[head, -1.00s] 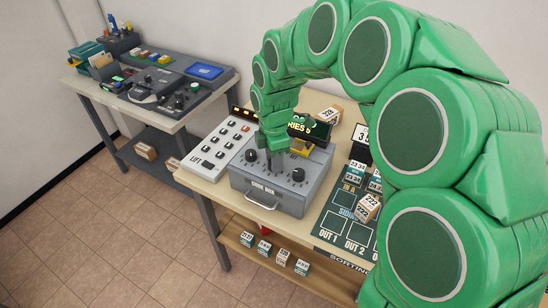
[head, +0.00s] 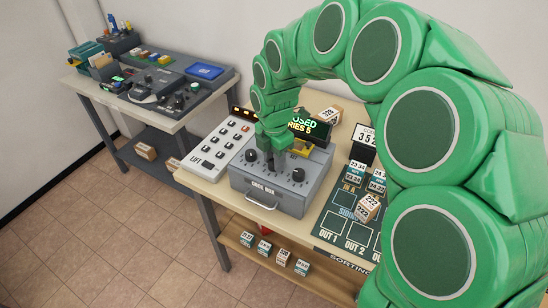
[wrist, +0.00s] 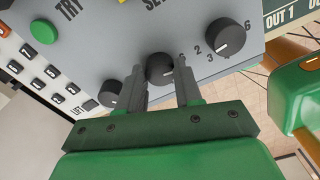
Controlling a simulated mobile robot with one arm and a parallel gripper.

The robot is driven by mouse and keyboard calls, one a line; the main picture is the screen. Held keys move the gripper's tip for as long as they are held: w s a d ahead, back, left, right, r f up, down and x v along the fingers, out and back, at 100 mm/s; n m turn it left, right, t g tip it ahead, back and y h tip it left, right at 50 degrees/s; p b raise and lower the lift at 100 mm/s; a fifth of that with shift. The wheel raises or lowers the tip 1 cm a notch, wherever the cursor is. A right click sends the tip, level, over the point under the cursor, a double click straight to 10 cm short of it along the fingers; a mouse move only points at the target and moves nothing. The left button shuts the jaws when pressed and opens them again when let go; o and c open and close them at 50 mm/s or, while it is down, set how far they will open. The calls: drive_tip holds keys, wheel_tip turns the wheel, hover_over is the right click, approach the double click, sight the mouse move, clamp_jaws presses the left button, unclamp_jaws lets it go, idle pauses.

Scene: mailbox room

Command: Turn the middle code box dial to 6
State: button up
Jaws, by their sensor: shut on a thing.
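The grey code box (head: 240,184) stands on the near table with a handle on its front. Its middle dial (wrist: 160,69) shows in the wrist view as a black knob between my gripper's two grey fingers. My gripper (wrist: 161,75) is shut on the middle dial; it also shows in the head view (head: 274,162), pointing down at the box top. The right dial (wrist: 226,37) and the left dial (wrist: 112,95) are on either side. Some numbers show by the dials, but the fingers hide most of the middle dial's numbers.
A lift keypad (head: 217,145) lies left of the box. A display (head: 309,128) stands behind it, partly hidden by my arm. A sorting board with lettered squares (head: 340,222) and several small numbered blocks (head: 367,208) are at the right.

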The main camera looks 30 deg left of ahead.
drive_tip(key=o, duration=1)
drive_tip(key=shift+o, duration=0.2)
drive_tip(key=shift+r, duration=0.1)
drive_tip(key=shift+r, duration=3.85)
